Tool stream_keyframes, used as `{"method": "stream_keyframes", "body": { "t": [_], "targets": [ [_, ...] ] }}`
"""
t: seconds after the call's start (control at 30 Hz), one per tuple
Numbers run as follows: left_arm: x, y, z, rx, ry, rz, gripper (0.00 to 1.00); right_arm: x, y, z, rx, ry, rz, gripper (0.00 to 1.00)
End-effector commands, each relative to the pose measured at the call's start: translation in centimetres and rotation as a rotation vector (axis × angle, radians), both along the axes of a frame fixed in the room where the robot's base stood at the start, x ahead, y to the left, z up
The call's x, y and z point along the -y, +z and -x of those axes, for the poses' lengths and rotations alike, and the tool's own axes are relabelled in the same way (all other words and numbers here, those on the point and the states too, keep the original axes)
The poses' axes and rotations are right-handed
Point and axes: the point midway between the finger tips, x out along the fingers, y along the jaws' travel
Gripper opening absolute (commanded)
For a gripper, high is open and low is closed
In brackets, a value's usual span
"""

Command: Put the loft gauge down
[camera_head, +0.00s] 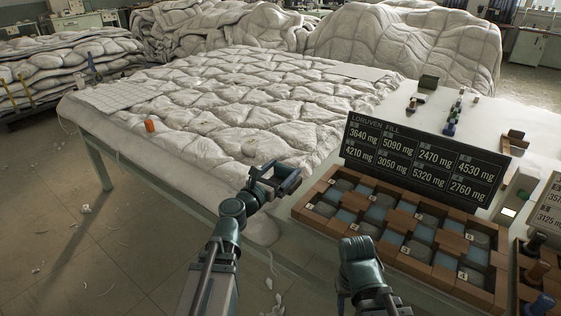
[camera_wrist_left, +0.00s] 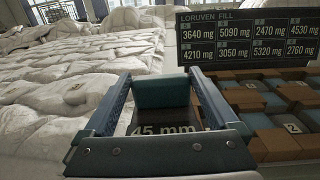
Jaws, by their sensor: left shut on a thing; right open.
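My left gripper (camera_head: 284,182) is shut on the loft gauge, a dark block with a teal end. In the left wrist view the gauge (camera_wrist_left: 163,95) sits between the two blue fingers (camera_wrist_left: 162,88), with "45 mm" on its dark face. The gripper holds it over the table's near edge, between the quilted white duvet (camera_head: 235,95) and the wooden tray. In the head view the gauge is mostly hidden by the fingers. My right gripper (camera_head: 360,254) is left of the tray's lower part and shows no held thing; its fingers are largely hidden.
The compartmented wooden tray (camera_head: 312,222) stands at the right below a black "Loruven Fill" board (camera_head: 425,160). A pale gridded sheet (camera_head: 110,95) lies at the left. White tabletop (camera_head: 385,100) is partly clear behind the board.

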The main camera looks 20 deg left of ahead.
Motion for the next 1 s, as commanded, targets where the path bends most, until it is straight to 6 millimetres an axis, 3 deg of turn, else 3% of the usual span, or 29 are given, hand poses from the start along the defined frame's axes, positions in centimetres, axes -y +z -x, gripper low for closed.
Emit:
{"method": "stream_keyframes", "body": {
  "t": [0.27, 0.47, 1.0],
  "targets": [
    [0.3, 0.3, 0.9, 0.001, 0.001, 0.001, 0.00, 0.0, 0.3, 0.0, 0.000, 0.000, 0.000, 0.50],
    [0.3, 2.0, 0.9, 0.001, 0.000, 0.001, 0.00, 0.0, 2.0, 0.0, 0.000, 0.000, 0.000, 0.50],
    [0.3, 14.3, 0.9, 0.001, 0.000, 0.001, 0.00, 0.0, 14.3, 0.0, 0.000, -0.001, 0.000, 0.50]
  ]
}}
